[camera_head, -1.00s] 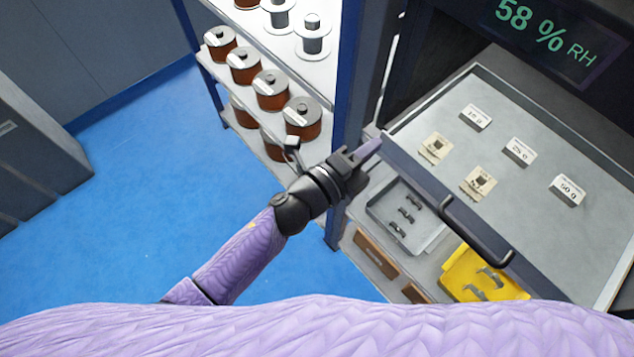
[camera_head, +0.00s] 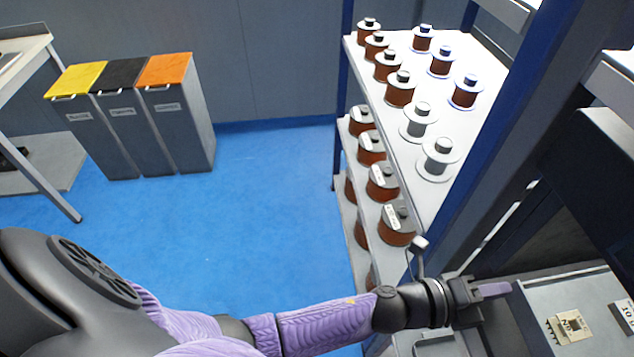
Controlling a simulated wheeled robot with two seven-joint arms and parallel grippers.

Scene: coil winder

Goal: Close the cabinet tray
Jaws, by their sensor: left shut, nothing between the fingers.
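The cabinet tray (camera_head: 545,297) shows only in part at the lower right corner. It is a grey metal tray, and its front and handle are out of frame. My left gripper (camera_head: 494,290) is shut and empty, its purple fingertips pointing right at the tray's left edge. I cannot tell whether they touch it. The dark cabinet (camera_head: 590,170) stands above and behind the tray. A beige sample piece (camera_head: 570,326) and a small labelled block (camera_head: 623,317) lie in the tray. My right gripper is not in view.
A blue-posted shelf rack (camera_head: 480,150) with several copper spools stands just left of the cabinet, close to my left forearm. Yellow, black and orange-lidded bins (camera_head: 175,130) stand at the back left. The blue floor (camera_head: 260,220) between is clear.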

